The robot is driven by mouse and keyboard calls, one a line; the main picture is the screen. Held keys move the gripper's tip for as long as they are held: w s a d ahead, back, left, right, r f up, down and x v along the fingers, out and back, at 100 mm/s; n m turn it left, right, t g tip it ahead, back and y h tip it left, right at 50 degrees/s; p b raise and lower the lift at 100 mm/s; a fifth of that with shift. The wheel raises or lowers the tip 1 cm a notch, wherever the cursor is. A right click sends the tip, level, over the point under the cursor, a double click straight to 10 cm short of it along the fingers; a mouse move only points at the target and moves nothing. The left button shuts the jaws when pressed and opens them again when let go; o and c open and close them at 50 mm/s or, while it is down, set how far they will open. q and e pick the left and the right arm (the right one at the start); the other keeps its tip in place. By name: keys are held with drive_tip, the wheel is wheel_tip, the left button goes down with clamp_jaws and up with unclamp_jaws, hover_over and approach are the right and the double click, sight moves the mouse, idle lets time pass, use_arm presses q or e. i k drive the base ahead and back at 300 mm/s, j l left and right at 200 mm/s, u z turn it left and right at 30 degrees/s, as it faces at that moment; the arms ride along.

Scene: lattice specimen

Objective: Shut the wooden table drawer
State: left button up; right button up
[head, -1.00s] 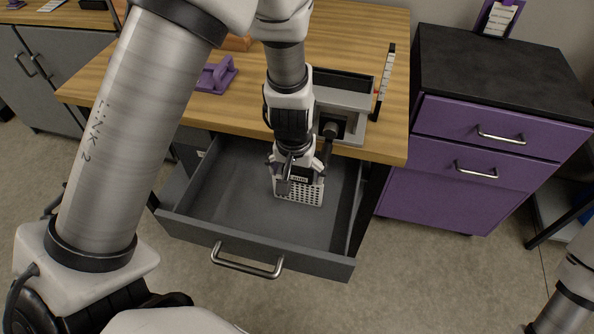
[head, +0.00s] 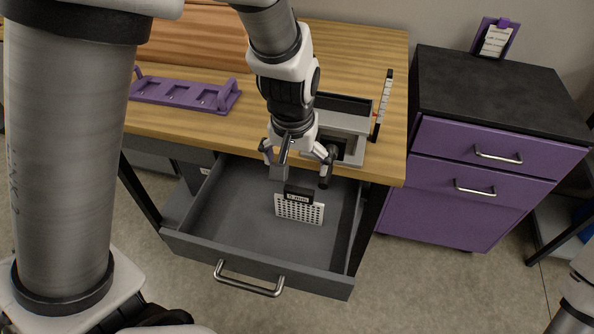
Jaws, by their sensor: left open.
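The grey drawer (head: 215,215) of the wooden table (head: 360,50) stands pulled out, with its metal bar handle (head: 249,279) at the front. A white perforated lattice specimen (head: 299,210) with a dark labelled top is inside the drawer. My left gripper (head: 300,178) is open above the specimen, over the back part of the drawer, with its fingers apart and nothing between them. My right gripper is not in view; only a bit of my right arm shows at the lower right edge.
A purple holder with slots (head: 185,94) lies on the table at left. A grey device (head: 345,125) and an upright ruler (head: 382,105) stand at the table's front right. A purple cabinet (head: 470,190) stands to the right. Floor before the drawer is clear.

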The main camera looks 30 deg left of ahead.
sight(232, 224)
drive_tip(key=k+j+u, duration=0.1)
drive_tip(key=u, duration=0.35)
drive_tip(key=j+u, duration=0.3)
drive_tip(key=u, duration=0.2)
